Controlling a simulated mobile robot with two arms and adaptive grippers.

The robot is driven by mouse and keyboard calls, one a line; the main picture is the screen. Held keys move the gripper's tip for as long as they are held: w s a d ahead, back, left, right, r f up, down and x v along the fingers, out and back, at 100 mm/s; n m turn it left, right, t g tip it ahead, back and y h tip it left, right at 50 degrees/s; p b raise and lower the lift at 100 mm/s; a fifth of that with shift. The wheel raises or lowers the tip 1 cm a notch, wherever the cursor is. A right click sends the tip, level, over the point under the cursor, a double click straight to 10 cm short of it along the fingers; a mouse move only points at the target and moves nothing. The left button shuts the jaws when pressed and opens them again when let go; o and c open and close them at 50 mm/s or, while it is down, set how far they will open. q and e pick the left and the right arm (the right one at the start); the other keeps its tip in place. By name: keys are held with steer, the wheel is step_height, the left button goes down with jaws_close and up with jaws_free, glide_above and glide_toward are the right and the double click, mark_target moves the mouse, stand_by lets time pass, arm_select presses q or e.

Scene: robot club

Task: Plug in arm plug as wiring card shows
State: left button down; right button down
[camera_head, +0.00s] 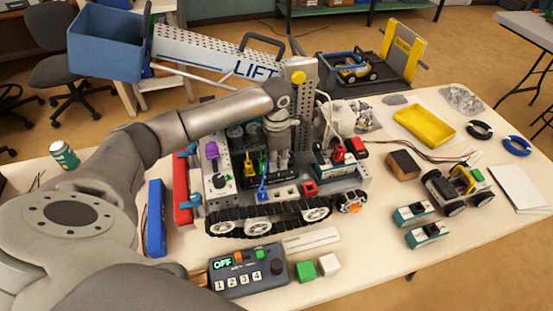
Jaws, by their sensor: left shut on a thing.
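The tracked robot (290,213) stands on the table, with the LIFT arm (215,52) raised behind its deck. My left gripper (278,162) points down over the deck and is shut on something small. Its fingers and the nearby parts hide what it holds. Yellow (248,163), green (261,163) and blue (262,190) plugs stand upright on the deck, left of the gripper. A red plug (338,153) stands by the teal block on the right, near white cables (331,122). I cannot tell which plug is the arm plug. No wiring card is readable. My right gripper is not in view.
A grey control box (248,271) reading OFF stands in front, beside green (304,268) and white (329,264) cubes. Blue (155,217) and red (181,190) bars lie left. A small wheeled car (456,188), teal modules (413,213) and a yellow tray (424,126) occupy the right.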

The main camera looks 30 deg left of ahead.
arm_select(q)
steer(key=shift+f, duration=0.1)
stand_by(0.6)
steer(key=c, duration=1.3)
jaws_free()
steer(key=shift+r+p, duration=1.7)
steer(key=shift+r, duration=1.3)
